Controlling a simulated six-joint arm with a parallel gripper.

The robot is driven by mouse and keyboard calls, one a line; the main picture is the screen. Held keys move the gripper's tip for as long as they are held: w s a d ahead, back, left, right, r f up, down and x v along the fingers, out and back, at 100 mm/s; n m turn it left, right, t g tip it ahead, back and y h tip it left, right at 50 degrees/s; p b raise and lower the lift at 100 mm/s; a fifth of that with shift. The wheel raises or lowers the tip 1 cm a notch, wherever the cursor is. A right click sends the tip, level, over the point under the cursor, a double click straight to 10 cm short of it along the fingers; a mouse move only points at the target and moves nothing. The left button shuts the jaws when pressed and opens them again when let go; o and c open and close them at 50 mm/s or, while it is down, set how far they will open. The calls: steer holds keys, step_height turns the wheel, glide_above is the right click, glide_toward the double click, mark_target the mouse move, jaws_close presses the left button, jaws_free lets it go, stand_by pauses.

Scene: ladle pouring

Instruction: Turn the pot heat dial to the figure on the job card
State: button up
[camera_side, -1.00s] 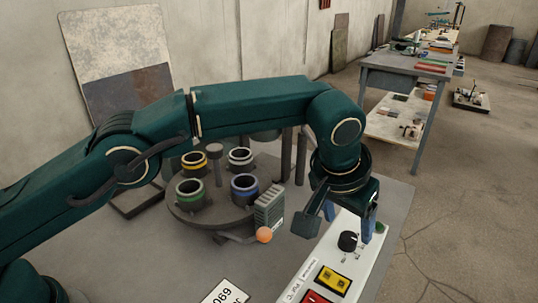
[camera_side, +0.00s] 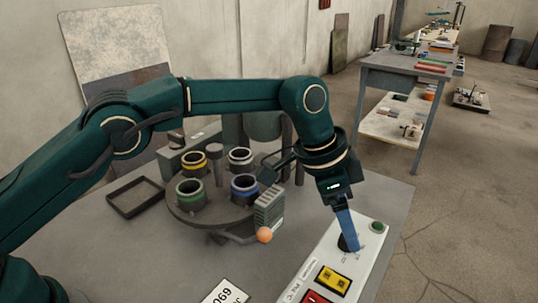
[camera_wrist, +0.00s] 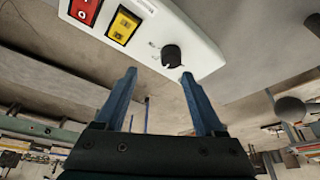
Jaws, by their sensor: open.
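The black heat dial (camera_wrist: 171,56) sits on the white control panel (camera_wrist: 205,50) in the wrist view. In the side view the dial (camera_side: 343,243) is partly hidden behind my blue fingers. My gripper (camera_wrist: 160,75) is open, with the dial lying beyond and between its two fingertips in the wrist view. In the side view my gripper (camera_side: 349,247) points down at the dial; I cannot tell whether it touches. The job card (camera_side: 224,292) lies at the front edge, cut off, with "069" partly readable. The figure the dial points to is too small to read.
The panel also carries a yellow switch (camera_side: 333,280), a red switch (camera_side: 316,298) and a green button (camera_side: 377,227). An empty dark tray (camera_side: 135,197) lies further left.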

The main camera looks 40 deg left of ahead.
steer(key=shift+w+a+r, duration=0.1)
steer(key=shift+w+a, duration=0.3)
steer(key=shift+a, duration=0.25)
steer(key=shift+w+f, duration=0.1)
steer(key=shift+f, duration=0.2)
steer(key=shift+x, duration=2.2)
jaws_close()
